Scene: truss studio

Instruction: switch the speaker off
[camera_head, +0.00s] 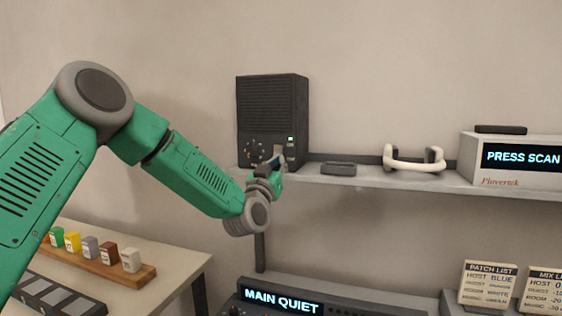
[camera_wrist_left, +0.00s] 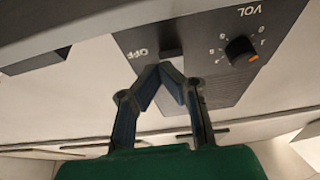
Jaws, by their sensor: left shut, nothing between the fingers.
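The speaker (camera_head: 271,105) is a dark upright box at the left end of the wall shelf, with a grille, a dial and a lit green light on its front. In the left wrist view, the speaker's front (camera_wrist_left: 205,40) shows the VOL knob (camera_wrist_left: 242,50), the word OFF and a dark switch (camera_wrist_left: 171,42) beside it. My left gripper (camera_head: 278,161) is at the speaker's lower right front. In the wrist view its fingertips (camera_wrist_left: 162,68) are together and empty, right by the switch; I cannot tell whether they touch it. My right gripper is out of view.
On the shelf (camera_head: 350,178), right of the speaker, are a small dark block (camera_head: 338,168), a white handle-shaped item (camera_head: 413,163) and a PRESS SCAN display box (camera_head: 515,160). Below are a MAIN QUIET console (camera_head: 325,301) and a side table (camera_head: 180,258) with coloured blocks.

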